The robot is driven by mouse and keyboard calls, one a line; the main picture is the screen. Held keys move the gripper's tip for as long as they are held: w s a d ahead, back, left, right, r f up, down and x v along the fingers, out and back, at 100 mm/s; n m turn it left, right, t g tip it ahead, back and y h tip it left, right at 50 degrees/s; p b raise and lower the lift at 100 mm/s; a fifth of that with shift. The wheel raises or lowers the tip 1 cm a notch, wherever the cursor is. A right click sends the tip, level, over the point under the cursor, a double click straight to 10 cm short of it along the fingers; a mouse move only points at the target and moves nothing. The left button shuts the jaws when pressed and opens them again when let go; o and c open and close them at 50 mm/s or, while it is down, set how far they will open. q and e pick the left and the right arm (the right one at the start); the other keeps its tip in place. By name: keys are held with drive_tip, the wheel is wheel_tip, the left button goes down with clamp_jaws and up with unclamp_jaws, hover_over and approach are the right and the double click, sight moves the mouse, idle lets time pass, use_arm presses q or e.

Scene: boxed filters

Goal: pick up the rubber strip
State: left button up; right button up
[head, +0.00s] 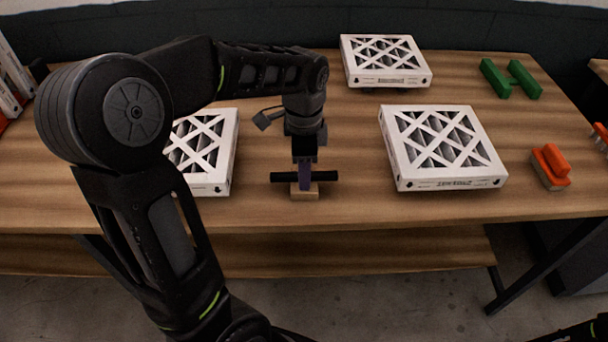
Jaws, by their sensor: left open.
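The rubber strip appears to be the short black bar (325,176) lying crosswise near the table's front edge, over a small tan block (304,194). My left gripper (304,174) points straight down at the middle of this bar. A purplish finger shows in front of the bar, and the other finger is hidden behind it. The jaws are open, and I cannot tell whether they touch the bar. Part of my right arm shows at the bottom right corner, but its gripper is out of view.
White boxed filters lie on the wooden table (300,222): one at left (222,150), partly behind my arm, one at right (398,150), one at the back (352,70). Green blocks (495,78) and an orange-handled brush (551,165) lie farther right.

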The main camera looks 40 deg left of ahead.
use_arm(q)
clamp_jaws()
idle(0.4)
